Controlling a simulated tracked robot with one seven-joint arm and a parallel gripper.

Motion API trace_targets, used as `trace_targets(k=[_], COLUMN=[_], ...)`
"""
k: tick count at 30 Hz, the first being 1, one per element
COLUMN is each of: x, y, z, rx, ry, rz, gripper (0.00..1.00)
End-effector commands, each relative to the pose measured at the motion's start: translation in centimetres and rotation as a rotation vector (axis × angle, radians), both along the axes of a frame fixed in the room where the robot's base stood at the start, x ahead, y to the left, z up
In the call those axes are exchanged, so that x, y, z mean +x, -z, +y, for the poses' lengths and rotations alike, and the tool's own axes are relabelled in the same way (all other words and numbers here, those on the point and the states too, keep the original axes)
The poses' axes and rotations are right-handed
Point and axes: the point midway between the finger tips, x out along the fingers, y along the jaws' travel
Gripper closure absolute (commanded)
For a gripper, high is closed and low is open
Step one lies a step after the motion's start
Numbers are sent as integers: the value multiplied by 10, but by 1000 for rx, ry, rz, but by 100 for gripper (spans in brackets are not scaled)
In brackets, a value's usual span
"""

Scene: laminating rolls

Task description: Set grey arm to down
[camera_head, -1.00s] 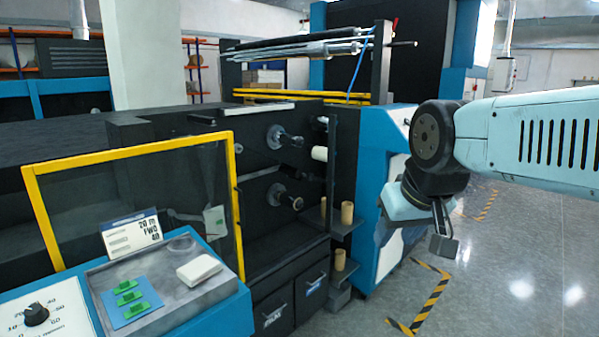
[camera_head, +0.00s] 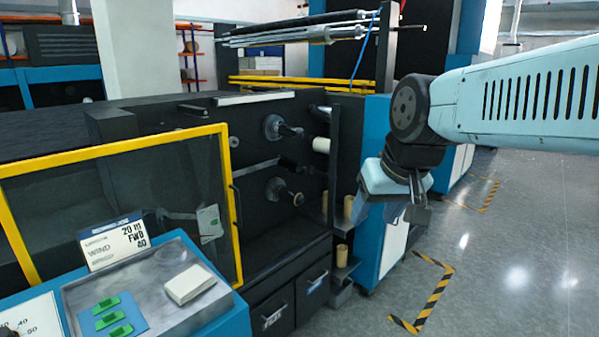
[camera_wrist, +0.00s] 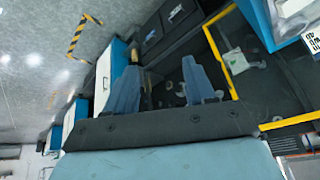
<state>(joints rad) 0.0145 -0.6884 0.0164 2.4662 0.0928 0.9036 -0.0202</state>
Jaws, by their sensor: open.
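A thin grey arm (camera_head: 258,165) lies nearly level on the machine's black front, between the upper spindle (camera_head: 275,128) and the lower spindle (camera_head: 277,191). A dark block sits near its right end. It is small here, and I cannot be sure it is the task's grey arm. My gripper (camera_head: 399,209) is right of the machine front, well apart from this arm. In the wrist view my gripper (camera_wrist: 160,72) shows two blue-grey fingers spread apart with nothing held between them. The grey arm cannot be made out in the wrist view.
A yellow-framed clear guard (camera_head: 228,190) stands left of the spindles. A control panel (camera_head: 150,275) with a display card is at front left. Shelves with cardboard cores (camera_head: 342,255) jut out at the machine's right end. Open floor (camera_head: 480,260) lies to the right.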

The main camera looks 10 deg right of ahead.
Motion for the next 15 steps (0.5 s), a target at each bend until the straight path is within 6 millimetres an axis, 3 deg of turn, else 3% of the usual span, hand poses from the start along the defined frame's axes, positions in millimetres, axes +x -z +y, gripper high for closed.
trace_targets(k=[15], x=[142], y=[-8], z=[70], rx=[467], ry=[59], rz=[146], gripper=[45])
